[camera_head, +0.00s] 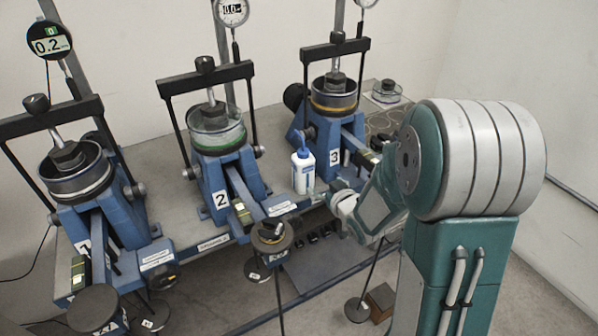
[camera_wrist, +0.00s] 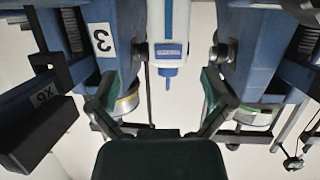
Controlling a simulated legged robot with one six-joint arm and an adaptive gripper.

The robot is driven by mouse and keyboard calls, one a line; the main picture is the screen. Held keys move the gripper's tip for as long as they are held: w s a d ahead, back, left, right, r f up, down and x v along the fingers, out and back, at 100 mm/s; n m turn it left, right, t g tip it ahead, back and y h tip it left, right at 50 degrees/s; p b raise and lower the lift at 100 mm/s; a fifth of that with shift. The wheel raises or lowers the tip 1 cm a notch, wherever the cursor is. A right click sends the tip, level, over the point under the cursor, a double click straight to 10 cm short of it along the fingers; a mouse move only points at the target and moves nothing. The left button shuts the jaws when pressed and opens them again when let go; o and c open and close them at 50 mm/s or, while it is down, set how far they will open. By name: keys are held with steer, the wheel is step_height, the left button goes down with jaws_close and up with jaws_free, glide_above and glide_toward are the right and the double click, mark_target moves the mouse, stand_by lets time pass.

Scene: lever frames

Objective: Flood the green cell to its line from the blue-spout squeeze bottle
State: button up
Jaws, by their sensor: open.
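The white squeeze bottle (camera_head: 304,172) with a blue spout stands upright on the bench between the frames numbered 2 and 3. In the wrist view the bottle (camera_wrist: 168,28) hangs upside down in the picture, its blue spout (camera_wrist: 168,73) between my two fingers. The green-banded cell (camera_head: 218,134) sits on frame 2; it also shows in the wrist view (camera_wrist: 252,117). Its liquid level cannot be made out. My gripper (camera_wrist: 163,88) is open and empty. In the head view my gripper (camera_head: 330,195) is close to the bottle's right front side.
Frame 3 carries a yellow-banded cell (camera_head: 333,104); frame 1 carries another cell (camera_head: 76,180) at left. Lever beams and hanging weights (camera_head: 271,238) project forward from the frames. A small lidded dish (camera_head: 386,92) sits at the back right. Small dark blocks (camera_head: 320,234) lie in front of the bottle.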

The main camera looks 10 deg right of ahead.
mark_target(307, 178)
steer(key=shift+t+y, duration=0.3)
steer(key=shift+y, duration=0.1)
steer(key=x, duration=0.5)
steer(key=f+x, duration=0.1)
steer(key=x, duration=0.2)
steer(key=shift+s+a+f, duration=0.1)
steer(key=shift+s+a, duration=0.15)
steer(key=shift+a, duration=0.15)
steer(key=shift+x, duration=1.15)
steer(key=shift+w+a+f, duration=0.1)
steer(key=shift+w, duration=0.55)
steer(key=c, duration=0.7)
steer(key=shift+o, duration=0.2)
